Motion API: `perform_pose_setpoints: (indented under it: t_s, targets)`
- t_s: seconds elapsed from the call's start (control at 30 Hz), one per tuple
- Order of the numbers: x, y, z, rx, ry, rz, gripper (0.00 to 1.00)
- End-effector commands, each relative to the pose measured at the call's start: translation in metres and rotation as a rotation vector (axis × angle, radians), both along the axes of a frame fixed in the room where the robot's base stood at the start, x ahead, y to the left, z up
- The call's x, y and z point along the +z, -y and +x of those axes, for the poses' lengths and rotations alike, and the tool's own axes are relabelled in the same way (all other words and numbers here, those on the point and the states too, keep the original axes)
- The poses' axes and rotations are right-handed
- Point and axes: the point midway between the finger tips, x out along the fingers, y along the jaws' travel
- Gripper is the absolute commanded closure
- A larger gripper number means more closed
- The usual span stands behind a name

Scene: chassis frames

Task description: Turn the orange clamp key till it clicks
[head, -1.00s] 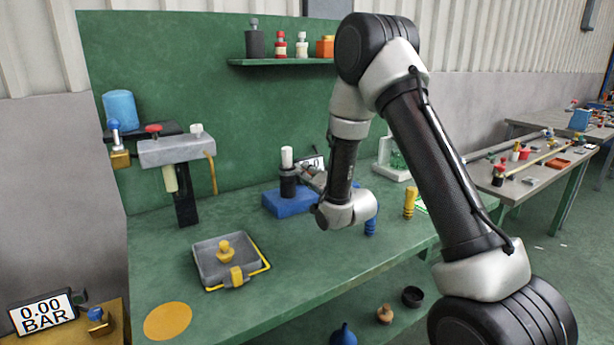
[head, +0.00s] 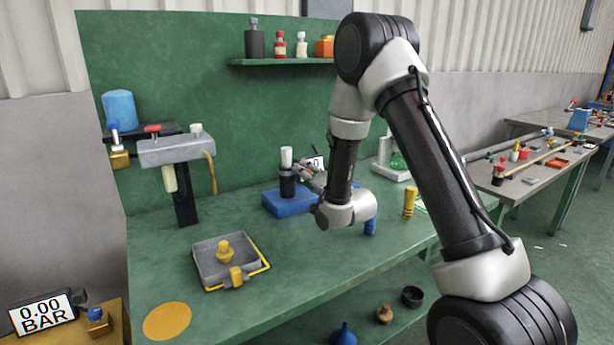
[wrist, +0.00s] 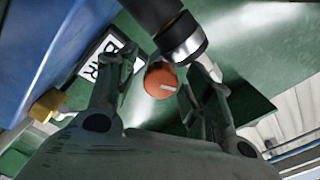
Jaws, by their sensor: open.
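The orange clamp key (wrist: 160,79) shows in the wrist view as a round orange face with a white mark, next to a black cylinder (wrist: 183,38) with a silver collar. My gripper (wrist: 167,68) is open, with one finger on each side of the key in the picture. I cannot tell whether either finger touches it. In the head view my gripper (head: 313,178) is beside the black upright cylinder (head: 288,184) with a white top, which stands on a blue block (head: 290,203). The key is hidden in the head view.
A display reading BAR (wrist: 107,59) stands behind my left finger in the wrist view. A grey tray (head: 208,272) with a yellow piece, a yellow ribbed post (head: 409,202) and a grey fixture (head: 176,150) stand on the green bench. The bench front is mostly clear.

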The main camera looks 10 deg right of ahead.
Motion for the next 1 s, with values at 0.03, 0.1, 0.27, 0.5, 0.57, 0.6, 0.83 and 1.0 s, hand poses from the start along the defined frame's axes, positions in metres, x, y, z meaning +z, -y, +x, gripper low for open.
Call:
perform_pose_setpoints:
  t_s: [0.03,0.1,0.27,0.5,0.57,0.6,0.83,1.0]
  targets:
    - [0.0,0.001,-0.003,-0.001,-0.001,0.0,0.49]
    - [0.0,0.004,-0.011,-0.001,-0.002,-0.001,0.49]
    - [-0.001,0.013,-0.038,-0.002,-0.002,-0.001,0.49]
    - [-0.001,0.022,-0.067,-0.001,-0.002,-0.001,0.49]
    - [-0.001,0.023,-0.07,-0.001,-0.002,-0.001,0.49]
    - [-0.001,0.023,-0.071,-0.001,-0.002,-0.001,0.49]
    - [0.0,0.023,-0.071,-0.001,-0.001,0.0,0.49]
    - [0.012,0.029,-0.068,-0.014,-0.026,-0.063,0.49]
